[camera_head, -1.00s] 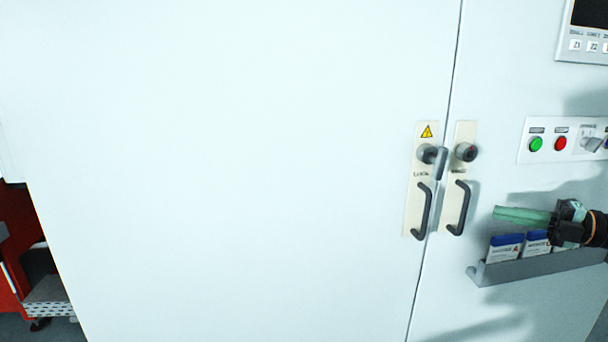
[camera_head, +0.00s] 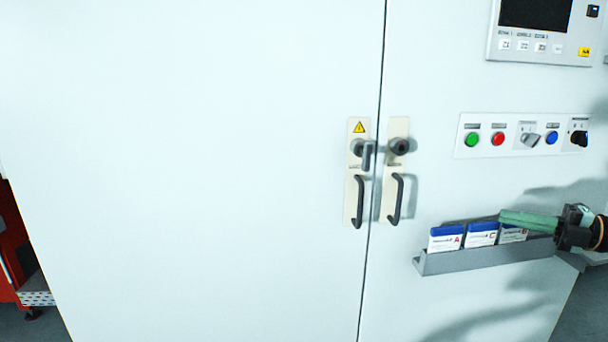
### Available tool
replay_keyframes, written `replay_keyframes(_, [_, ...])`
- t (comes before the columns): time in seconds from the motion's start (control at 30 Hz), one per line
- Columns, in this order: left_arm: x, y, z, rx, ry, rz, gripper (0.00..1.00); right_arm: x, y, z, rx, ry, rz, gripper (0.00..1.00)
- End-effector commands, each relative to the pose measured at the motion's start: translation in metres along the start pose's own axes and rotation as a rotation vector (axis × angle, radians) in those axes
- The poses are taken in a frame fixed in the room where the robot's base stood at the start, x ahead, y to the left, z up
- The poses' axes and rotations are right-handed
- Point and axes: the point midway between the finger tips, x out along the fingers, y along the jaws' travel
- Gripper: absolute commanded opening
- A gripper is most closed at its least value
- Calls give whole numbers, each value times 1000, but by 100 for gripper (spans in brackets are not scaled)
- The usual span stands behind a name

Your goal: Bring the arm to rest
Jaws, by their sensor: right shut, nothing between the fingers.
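My right gripper (camera_head: 508,217) reaches in from the right edge, its green fingers shut and pointing left, with nothing between them. It is in front of the white cabinet door, at the right part of a grey shelf (camera_head: 470,262). The fingers overlap the top of the rightmost card box (camera_head: 512,235) in the picture; I cannot tell whether they touch it. My left gripper is not in view.
The white cabinet (camera_head: 200,180) fills most of the view. Two dark handles (camera_head: 359,202) (camera_head: 396,199) and a latch (camera_head: 366,150) stick out. Boxes A (camera_head: 445,240) and C (camera_head: 482,235) stand in the shelf. A button panel (camera_head: 520,135) and a screen (camera_head: 535,14) are above. Red equipment (camera_head: 12,250) stands at left.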

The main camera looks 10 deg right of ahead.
Motion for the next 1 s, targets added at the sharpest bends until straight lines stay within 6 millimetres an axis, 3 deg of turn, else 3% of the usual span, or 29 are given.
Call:
replay_keyframes(0.33, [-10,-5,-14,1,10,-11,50,108,-83,-10,146,-50,83,0])
replay_keyframes(0.5, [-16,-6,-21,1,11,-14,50,161,-143,-40,310,-127,159,0])
replay_keyframes(0.6, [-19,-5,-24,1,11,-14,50,183,-179,-64,437,-196,201,0])
replay_keyframes(0.8, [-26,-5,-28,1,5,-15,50,202,-250,-125,734,-380,254,0])
replay_keyframes(1.0, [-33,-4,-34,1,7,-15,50,191,-314,-199,1069,-614,249,0])
